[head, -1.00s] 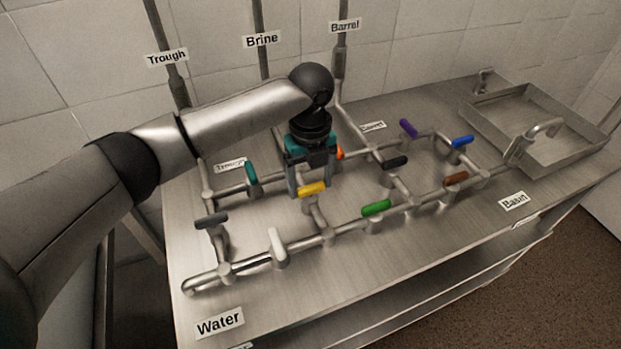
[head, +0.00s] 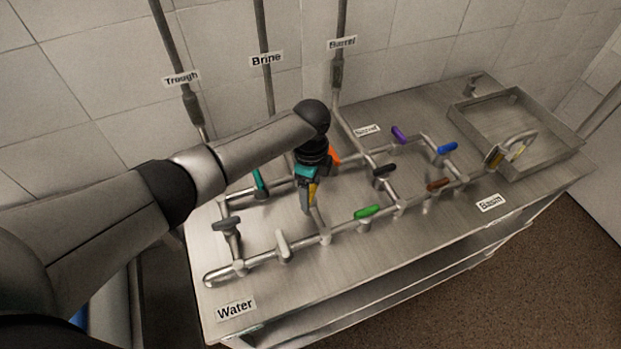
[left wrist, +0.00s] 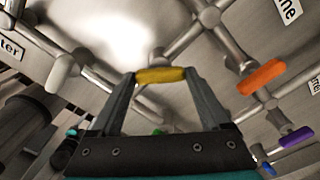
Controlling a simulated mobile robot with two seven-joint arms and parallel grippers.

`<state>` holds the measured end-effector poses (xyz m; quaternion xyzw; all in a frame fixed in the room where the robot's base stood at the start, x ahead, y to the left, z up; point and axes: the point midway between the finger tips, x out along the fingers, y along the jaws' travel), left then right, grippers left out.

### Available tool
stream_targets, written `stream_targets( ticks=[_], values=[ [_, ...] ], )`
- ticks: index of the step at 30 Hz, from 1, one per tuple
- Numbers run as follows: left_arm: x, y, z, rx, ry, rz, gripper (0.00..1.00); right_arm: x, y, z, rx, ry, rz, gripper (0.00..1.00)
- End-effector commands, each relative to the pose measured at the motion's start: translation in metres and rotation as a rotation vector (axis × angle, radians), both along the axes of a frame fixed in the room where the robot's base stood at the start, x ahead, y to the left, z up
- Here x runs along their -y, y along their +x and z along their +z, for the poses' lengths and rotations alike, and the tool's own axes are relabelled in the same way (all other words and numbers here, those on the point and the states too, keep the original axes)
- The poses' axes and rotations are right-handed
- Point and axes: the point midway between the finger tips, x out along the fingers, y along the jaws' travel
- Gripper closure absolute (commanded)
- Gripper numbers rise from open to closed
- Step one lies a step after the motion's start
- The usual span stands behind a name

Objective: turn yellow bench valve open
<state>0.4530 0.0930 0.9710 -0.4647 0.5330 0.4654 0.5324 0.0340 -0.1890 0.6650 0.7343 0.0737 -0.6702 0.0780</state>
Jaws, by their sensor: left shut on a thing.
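The yellow valve handle (head: 312,192) is on the pipework on the steel bench, partly hidden by my left gripper in the head view. In the left wrist view the yellow handle (left wrist: 160,76) lies between the two fingertips. My left gripper (head: 308,206) points down over it and is shut on it, with a finger at each end of the handle in the left wrist view (left wrist: 160,82). In the head view the handle runs roughly along the picture's vertical. My right gripper is in neither view.
Nearby handles are teal (head: 260,181), orange (head: 334,156), green (head: 367,212), white (head: 282,244) and black (head: 384,169). Purple (head: 399,134), blue (head: 447,147) and brown (head: 437,184) ones are further right. A metal basin (head: 530,150) sits at the right end. The front bench strip is clear.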

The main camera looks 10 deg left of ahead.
Motion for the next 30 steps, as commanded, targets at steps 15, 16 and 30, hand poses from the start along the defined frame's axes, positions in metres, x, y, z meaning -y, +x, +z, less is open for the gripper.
stream_targets(
  ticks=[15,16,30],
  values=[
    [0.000,0.000,0.003,-0.001,0.001,0.473,0.76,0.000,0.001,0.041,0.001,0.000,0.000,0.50],
    [0.000,0.000,0.002,-0.002,0.001,0.495,0.76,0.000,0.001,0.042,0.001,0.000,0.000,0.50],
    [-0.001,0.000,0.001,0.001,0.003,0.720,0.76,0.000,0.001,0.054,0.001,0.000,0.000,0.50]
  ],
)
